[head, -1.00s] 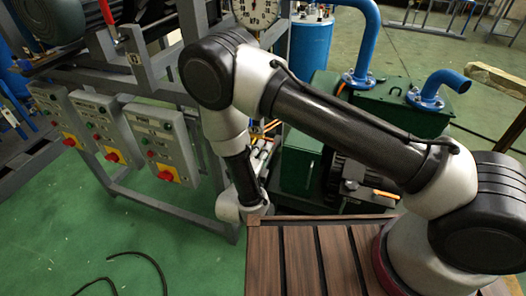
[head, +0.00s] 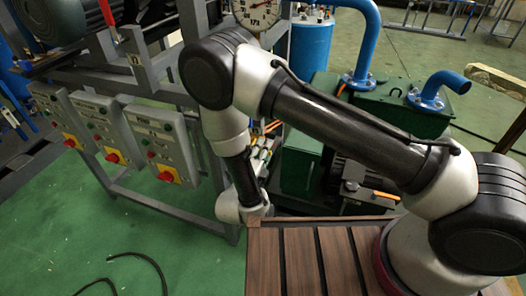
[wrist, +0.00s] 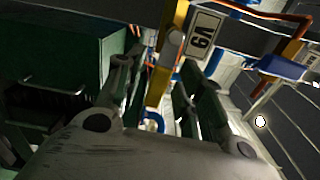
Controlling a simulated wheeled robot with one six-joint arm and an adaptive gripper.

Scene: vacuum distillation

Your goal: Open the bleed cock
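In the wrist view, a yellow bar (wrist: 166,62) runs beside a pale tag (wrist: 203,33) marked V9, seen upside down. I cannot tell for certain which part is the bleed cock. My gripper (wrist: 158,82) has its two dark fingers apart, one on each side of the lower part of the yellow bar. I cannot tell whether either finger touches it. In the head view the gripper is hidden behind my arm and the frame.
A blue valve handle (wrist: 282,66) and copper pipes lie at the right of the wrist view. A green housing (wrist: 65,55) is on the left. In the head view, control boxes (head: 162,142), a gauge (head: 258,12) and a green tank (head: 405,112) surround my arm.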

